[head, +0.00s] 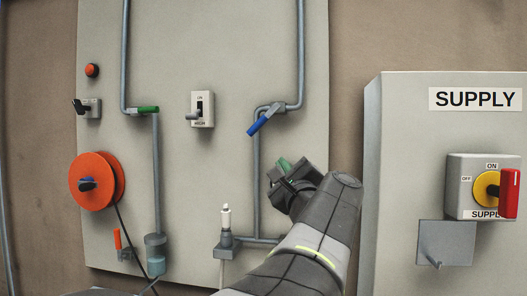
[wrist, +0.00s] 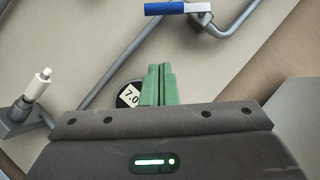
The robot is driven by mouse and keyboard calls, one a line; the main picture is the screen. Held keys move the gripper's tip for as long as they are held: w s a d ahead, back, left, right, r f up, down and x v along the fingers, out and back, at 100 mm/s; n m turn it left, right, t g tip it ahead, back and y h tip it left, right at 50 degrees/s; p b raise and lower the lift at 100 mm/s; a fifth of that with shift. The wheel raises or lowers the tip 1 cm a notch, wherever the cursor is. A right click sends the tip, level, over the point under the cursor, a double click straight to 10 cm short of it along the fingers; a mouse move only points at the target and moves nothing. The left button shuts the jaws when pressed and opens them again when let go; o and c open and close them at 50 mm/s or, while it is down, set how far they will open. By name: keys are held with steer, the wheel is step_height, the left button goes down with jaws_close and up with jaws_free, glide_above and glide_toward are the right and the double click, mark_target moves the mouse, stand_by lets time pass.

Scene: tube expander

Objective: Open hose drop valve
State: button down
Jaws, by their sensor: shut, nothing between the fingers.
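A valve with a blue lever (head: 262,123) sits at a bend of the right-hand grey pipe on the panel. Its lever slants down to the left. In the wrist view the blue lever (wrist: 164,8) is at the top edge, beyond my fingertips. A valve with a green lever (head: 148,109) is on the left-hand pipe, its lever about level. No label shows which valve is the hose drop valve. My gripper (head: 284,165) is below and right of the blue lever, apart from it. In the wrist view its green fingers (wrist: 159,68) are together and empty.
A white-tipped fitting (head: 226,217) stands lower left of my gripper. A SUPPLY cabinet (head: 400,120) juts out at right. An orange reel (head: 92,182) and a small switch (head: 202,110) are on the panel (head: 205,50).

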mark_target(262, 121)
steer(key=s+a+r+p+x, duration=0.1)
steer(key=p+x, duration=0.4)
steer(key=x, duration=0.7)
steer(key=shift+w+a+r, duration=0.2)
steer(key=shift+a+r, duration=0.25)
steer(key=shift+a, duration=0.2)
steer(key=shift+a+f, duration=0.1)
